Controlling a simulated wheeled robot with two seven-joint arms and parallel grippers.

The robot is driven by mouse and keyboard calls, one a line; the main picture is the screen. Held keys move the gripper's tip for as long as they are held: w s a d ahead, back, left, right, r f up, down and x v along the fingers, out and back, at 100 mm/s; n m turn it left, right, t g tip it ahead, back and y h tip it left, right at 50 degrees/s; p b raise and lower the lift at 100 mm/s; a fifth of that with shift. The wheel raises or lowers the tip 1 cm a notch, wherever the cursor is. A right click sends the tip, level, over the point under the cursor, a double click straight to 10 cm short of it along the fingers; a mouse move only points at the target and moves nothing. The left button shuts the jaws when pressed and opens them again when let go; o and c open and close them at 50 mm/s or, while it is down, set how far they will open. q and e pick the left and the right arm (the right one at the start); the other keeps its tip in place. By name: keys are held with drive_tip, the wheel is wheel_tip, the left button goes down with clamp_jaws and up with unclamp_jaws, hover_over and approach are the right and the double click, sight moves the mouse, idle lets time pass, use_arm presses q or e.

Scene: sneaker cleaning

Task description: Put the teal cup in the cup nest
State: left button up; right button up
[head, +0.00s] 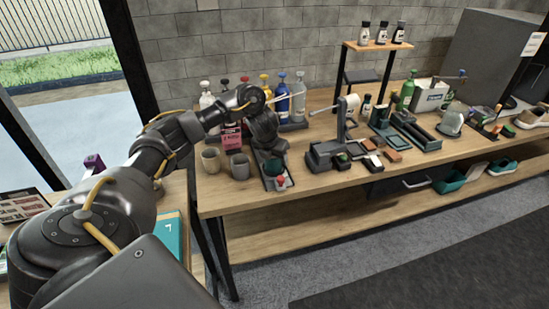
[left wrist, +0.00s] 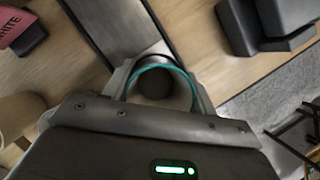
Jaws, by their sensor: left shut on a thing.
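My left gripper (head: 271,157) points down over a narrow dark tray on the wooden bench. It is shut on the teal cup (head: 274,166), which shows in the head view as a small teal patch below the fingers. In the left wrist view the teal cup's rim (left wrist: 158,67) sits between the fingertips (left wrist: 160,85), and its inside looks dark. A long grey tray (left wrist: 122,28) runs beneath it. I cannot tell whether the cup touches this tray, or which part is the cup nest. My right gripper is out of view.
Two cups, one brownish (head: 210,160) and one grey (head: 240,166), stand left of the tray. A pink box (head: 231,139) and several coloured bottles stand behind. A red knob (head: 281,181) is at the tray's front end. A dark roll stand (head: 325,155) stands to the right.

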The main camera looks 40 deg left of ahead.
use_arm(q)
drive_tip(key=o, duration=1)
drive_tip(key=shift+f, duration=0.15)
drive_tip(key=shift+o, duration=0.2)
drive_tip(key=shift+r, duration=0.3)
drive_tip(key=p+v, duration=0.4)
drive_tip(key=v, duration=0.7)
drive_tip(key=shift+s+r+p, duration=0.15)
drive_tip(key=shift+r+p, duration=0.2)
